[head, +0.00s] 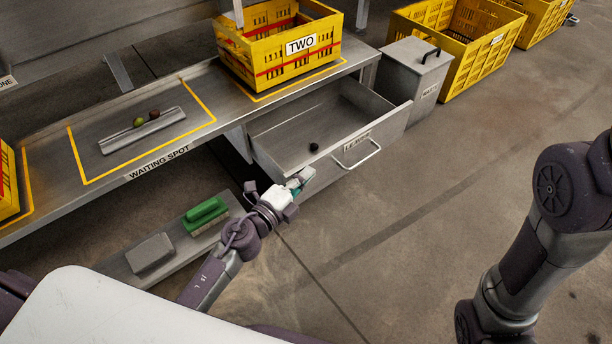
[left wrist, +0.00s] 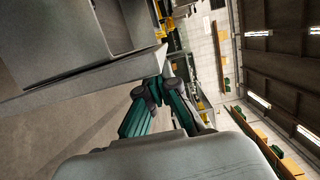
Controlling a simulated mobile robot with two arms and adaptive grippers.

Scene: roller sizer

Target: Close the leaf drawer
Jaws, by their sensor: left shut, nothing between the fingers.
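The leaf drawer (head: 378,131) is a grey metal drawer that stands pulled out under the bench. Its front carries a partly readable label and a bar handle (head: 357,155). In the left wrist view the closed fingers (left wrist: 160,88) are beside a grey metal edge, likely the drawer (left wrist: 85,80). My right arm shows at the right of the head view, but its gripper is out of sight.
The bench (head: 55,150) holds a tray (head: 143,132) with small round things in the waiting spot and yellow crate TWO (head: 262,67). A grey lidded bin (head: 415,70) stands beside the drawer. A green brush (head: 205,215) and grey block (head: 150,253) lie on a low shelf. Floor right is clear.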

